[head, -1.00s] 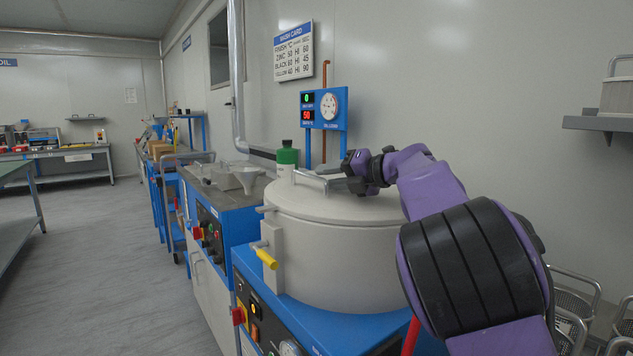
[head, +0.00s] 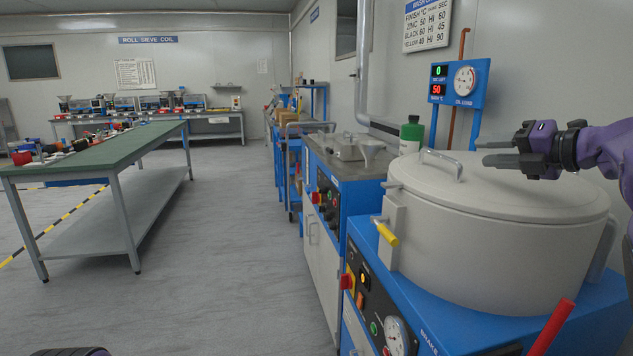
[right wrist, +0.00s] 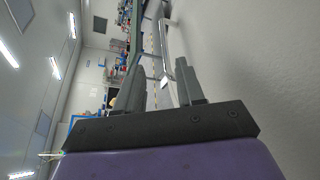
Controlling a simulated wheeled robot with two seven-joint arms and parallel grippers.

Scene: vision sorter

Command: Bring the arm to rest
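My right gripper (head: 492,153) is at the right of the head view, above the closed lid of a large round off-white drum machine (head: 495,240). Its two dark fingers point left, with a gap between them and nothing in it. The right wrist view also shows the two fingers (right wrist: 158,88) apart and empty. The lid handle (head: 441,163) lies to the left of the fingertips, apart from them as far as I can tell. My left gripper is not in view.
A green-topped table (head: 100,148) stands at left, with clear floor (head: 230,250) between. A red lever (head: 552,326) sticks up at front right.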

